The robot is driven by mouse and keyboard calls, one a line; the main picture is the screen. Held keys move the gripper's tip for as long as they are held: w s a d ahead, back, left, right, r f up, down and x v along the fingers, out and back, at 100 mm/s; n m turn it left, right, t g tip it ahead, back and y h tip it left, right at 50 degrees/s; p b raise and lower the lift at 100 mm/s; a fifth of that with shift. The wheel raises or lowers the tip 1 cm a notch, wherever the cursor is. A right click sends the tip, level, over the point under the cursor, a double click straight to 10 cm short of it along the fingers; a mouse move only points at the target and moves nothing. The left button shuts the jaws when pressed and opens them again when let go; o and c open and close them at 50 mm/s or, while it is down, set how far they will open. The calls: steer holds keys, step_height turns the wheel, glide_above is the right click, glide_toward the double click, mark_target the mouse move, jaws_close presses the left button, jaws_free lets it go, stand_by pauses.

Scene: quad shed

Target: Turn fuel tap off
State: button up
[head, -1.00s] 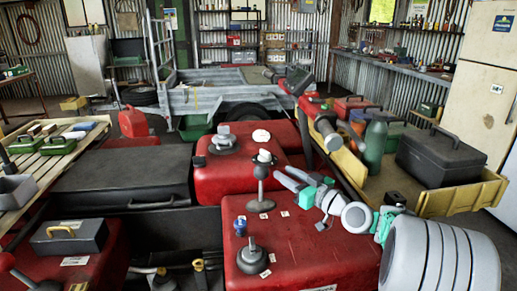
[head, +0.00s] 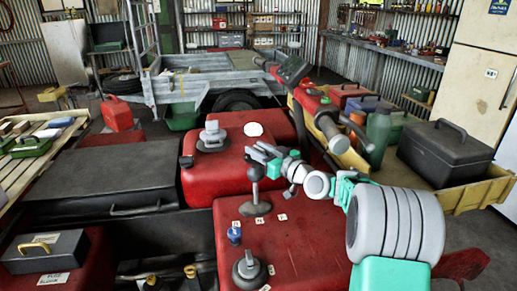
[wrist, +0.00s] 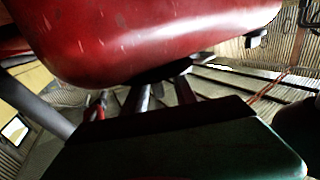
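No part is clearly marked as the fuel tap. A small blue knob (head: 235,233) stands on the red bodywork, and brass-coloured fittings (head: 152,280) show low in the dark gap at the front; I cannot tell whether either is the tap. My gripper (head: 256,153) is above the red bodywork (head: 310,235), just over a black knobbed lever (head: 256,190). Its fingers look apart, with nothing seen between them. It appears apart from the lever, though depth is hard to judge. The wrist view shows red bodywork (wrist: 150,35) close by and a dark green surface (wrist: 180,150) below it.
A grey round knob (head: 249,270) and a grey cap (head: 212,136) rise from the red bodywork. A black case-like panel (head: 110,175) lies to the left. A handlebar grip (head: 332,130), a green bottle (head: 377,135) and a black toolbox (head: 445,155) stand to the right.

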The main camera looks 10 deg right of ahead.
steer(key=shift+c, duration=0.4)
jaws_close()
